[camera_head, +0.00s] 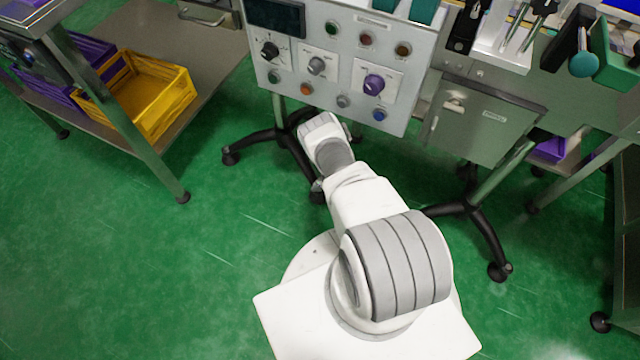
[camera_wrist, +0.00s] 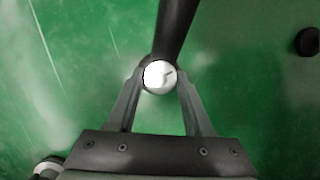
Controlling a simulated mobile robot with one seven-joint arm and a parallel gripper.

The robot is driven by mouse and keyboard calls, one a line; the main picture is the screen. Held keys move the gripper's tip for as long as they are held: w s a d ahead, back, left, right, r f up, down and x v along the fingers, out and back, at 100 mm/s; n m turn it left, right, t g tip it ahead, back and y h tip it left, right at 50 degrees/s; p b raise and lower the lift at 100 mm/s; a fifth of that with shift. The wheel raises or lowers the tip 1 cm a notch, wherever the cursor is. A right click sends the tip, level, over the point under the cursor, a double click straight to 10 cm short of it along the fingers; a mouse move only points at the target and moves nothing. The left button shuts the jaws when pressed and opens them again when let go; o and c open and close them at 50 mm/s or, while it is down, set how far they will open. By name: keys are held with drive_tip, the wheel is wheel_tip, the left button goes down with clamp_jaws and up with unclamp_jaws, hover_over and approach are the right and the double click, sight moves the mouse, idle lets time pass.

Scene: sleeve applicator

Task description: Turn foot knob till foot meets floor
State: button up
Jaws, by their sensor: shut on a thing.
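The foot knob (camera_wrist: 159,76) is a small round pale disc with a dark mark on its face, at the end of a dark leg (camera_wrist: 176,28) in the wrist view. My gripper (camera_wrist: 159,88) has one finger on each side of the knob and is shut on it. In the head view my arm reaches down to the black legs under the control panel, and it hides the gripper and the knob. The foot under the knob is hidden, so its gap to the green floor (camera_wrist: 75,70) cannot be told.
The control panel (camera_head: 325,85) with knobs and buttons hangs above my arm. A table with a yellow crate (camera_head: 180,100) is at the left. The floor at the lower left is clear. A dark round object (camera_wrist: 307,41) shows in the wrist view.

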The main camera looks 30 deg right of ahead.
clamp_jaws()
drive_tip(key=shift+m, duration=0.3)
drive_tip(key=m+h+p, duration=0.1)
drive_tip(key=m, duration=0.2)
drive_tip(key=shift+a+h, duration=0.15)
drive_tip(key=shift+h, duration=0.15)
drive_tip(key=shift+m+h+b, duration=0.3)
drive_tip(key=shift+m+h, duration=0.4)
drive_tip(key=shift+m, duration=1.3)
drive_tip(key=o, duration=1.1)
unclamp_jaws()
